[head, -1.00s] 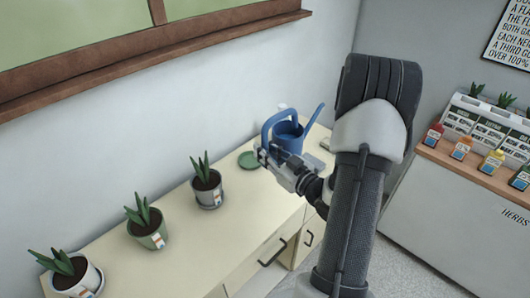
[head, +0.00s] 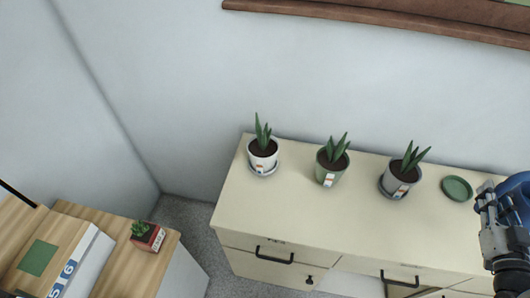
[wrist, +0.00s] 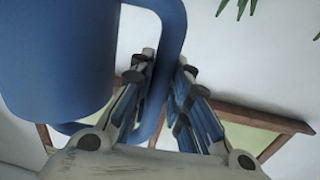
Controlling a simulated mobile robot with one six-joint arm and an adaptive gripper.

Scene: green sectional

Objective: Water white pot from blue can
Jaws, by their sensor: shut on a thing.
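My gripper (head: 487,190) is at the right edge of the head view, shut on the handle of the blue can (head: 517,187). The can is cut off by the picture edge, so its spout and base are hidden there. In the wrist view the can's body (wrist: 55,60) fills the upper left, and its handle passes between the fingers of my gripper (wrist: 163,68). I cannot tell whether the can touches the counter. The white pot (head: 262,163) stands upright on a saucer at the counter's left end, holding a green spiky plant, well left of my gripper.
A green pot (head: 329,174) and a grey pot (head: 391,186) stand between the white pot and my gripper. An empty green saucer (head: 457,188) lies beside the gripper. The counter front (head: 290,220) is clear. A wooden table (head: 100,250) with a small red pot (head: 148,237) is lower left.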

